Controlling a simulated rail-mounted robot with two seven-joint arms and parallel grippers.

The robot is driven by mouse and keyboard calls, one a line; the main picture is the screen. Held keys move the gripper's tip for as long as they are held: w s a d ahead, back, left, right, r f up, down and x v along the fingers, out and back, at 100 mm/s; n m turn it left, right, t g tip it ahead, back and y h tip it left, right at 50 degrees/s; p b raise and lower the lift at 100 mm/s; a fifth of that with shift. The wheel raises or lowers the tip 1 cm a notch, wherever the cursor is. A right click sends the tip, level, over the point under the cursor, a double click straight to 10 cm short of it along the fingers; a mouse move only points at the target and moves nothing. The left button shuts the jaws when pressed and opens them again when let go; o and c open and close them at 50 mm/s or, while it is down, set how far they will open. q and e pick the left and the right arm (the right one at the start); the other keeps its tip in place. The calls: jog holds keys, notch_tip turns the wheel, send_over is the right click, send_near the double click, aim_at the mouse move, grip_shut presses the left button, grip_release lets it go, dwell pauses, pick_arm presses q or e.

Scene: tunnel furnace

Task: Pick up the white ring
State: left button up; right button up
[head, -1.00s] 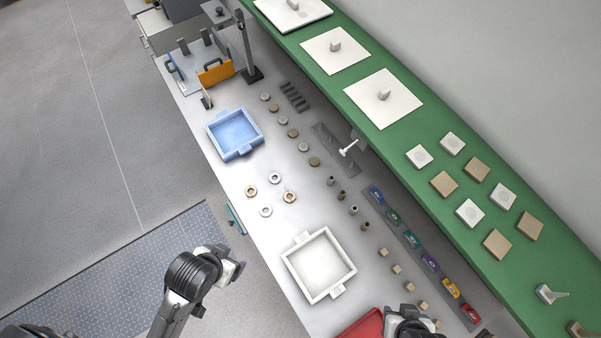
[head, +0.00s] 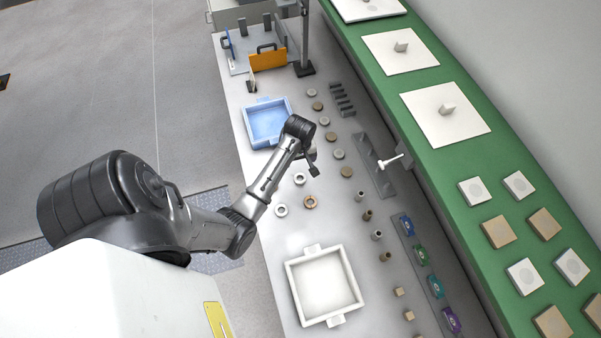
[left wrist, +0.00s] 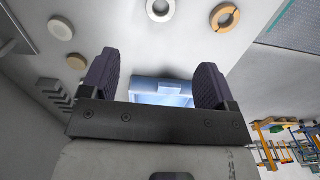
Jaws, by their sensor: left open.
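Two white rings lie flat on the grey table in the head view, one farther (head: 299,179) and one nearer (head: 281,210). A tan ring (head: 310,202) lies beside them. My left gripper (head: 313,165) is over the table, a little beyond the farther white ring, and partly hidden by its own wrist. In the left wrist view its two fingers (left wrist: 155,85) are apart with nothing between them. A white ring (left wrist: 160,9) and a tan ring (left wrist: 224,17) show at the top of that view, beyond the fingers. My right gripper is out of view.
A blue tray (head: 287,103) stands beyond the gripper; it also shows between the fingers in the left wrist view (left wrist: 146,82). Several round discs (head: 339,154) lie to the right. A white tray (head: 291,281) is nearer. A green conveyor (head: 455,160) runs along the right.

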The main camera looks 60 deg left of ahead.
aim_at(300, 179)
pick_arm(q)
notch_tip(300, 179, down, 13)
jog(key=shift+f, duration=0.15)
dwell(0.6)
jog(key=c, duration=1)
